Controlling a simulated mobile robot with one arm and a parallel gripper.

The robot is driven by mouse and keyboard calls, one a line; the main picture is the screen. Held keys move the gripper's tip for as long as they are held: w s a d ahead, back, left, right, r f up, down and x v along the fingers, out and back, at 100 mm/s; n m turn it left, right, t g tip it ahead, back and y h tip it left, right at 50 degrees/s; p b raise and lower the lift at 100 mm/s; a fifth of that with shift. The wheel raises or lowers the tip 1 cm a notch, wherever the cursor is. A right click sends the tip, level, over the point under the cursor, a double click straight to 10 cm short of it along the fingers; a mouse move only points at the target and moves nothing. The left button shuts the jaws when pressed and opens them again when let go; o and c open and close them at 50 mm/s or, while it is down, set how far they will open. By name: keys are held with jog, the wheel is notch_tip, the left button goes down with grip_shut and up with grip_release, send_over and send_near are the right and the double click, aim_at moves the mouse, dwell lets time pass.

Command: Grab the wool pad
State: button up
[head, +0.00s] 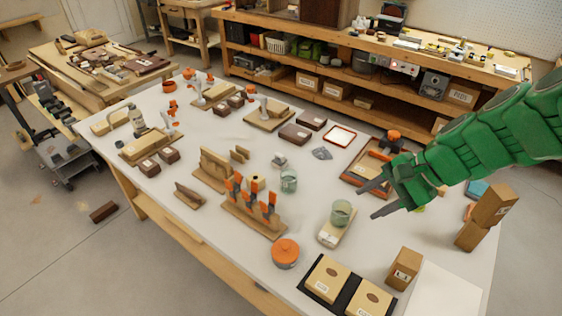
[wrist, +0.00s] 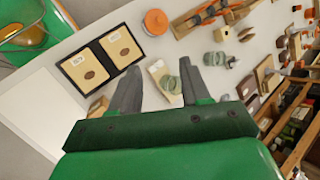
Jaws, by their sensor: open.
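A flat grey ragged piece (head: 322,153) lies on the white bench in the head view, near the middle back; it looks most like the wool pad, but I cannot be sure. A smaller grey lump (head: 279,160) lies to its left. My gripper (head: 366,202) is open and empty, above the bench at right, nearer the front than the grey piece. In the wrist view the open fingers (wrist: 158,68) spread on either side of a pale labelled board (wrist: 158,70), with a green-grey glass jar (wrist: 170,83) on it. They are apart from both.
Another glass jar (head: 289,181) stands left of my gripper. An orange-lidded tin (head: 285,253), a black tray (head: 345,297) with tan boxes and stacked wooden blocks (head: 492,207) are nearby. A wooden rack (head: 250,215) with orange clamps stands left. Bare bench shows between them.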

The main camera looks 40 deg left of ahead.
jog(key=w+a+f+m+y, duration=0.1)
jog(key=w+a+m+y, duration=0.1)
jog(key=w+a, duration=0.4)
jog(key=w+a+f+m+y, duration=0.1)
jog(key=w+a+f+m, duration=0.15)
jog(key=a, duration=0.65)
jog(key=m+t+y, duration=0.1)
jog(key=m+y, duration=0.3)
jog(key=m, duration=0.3)
send_over(278, 153)
jog(key=s+d, duration=0.4)
jog(key=d, duration=0.6)
notch_tip(278, 153, down, 12)
jog(key=w+a+f+m, duration=0.1)
jog(key=f, duration=0.1)
jog(key=w+a+f+m+t, duration=0.1)
jog(key=a+f, duration=0.1)
jog(key=f, duration=0.1)
jog(key=w+a+f+m+t, duration=0.1)
jog(key=w+f, duration=0.1)
jog(key=f, duration=0.1)
jog(key=shift+a+f+m, duration=0.15)
jog(key=shift+a+m, duration=0.2)
jog(key=shift+x, duration=3.9)
jog(key=shift+s+f, duration=0.1)
jog(key=shift+f, duration=0.1)
grip_shut()
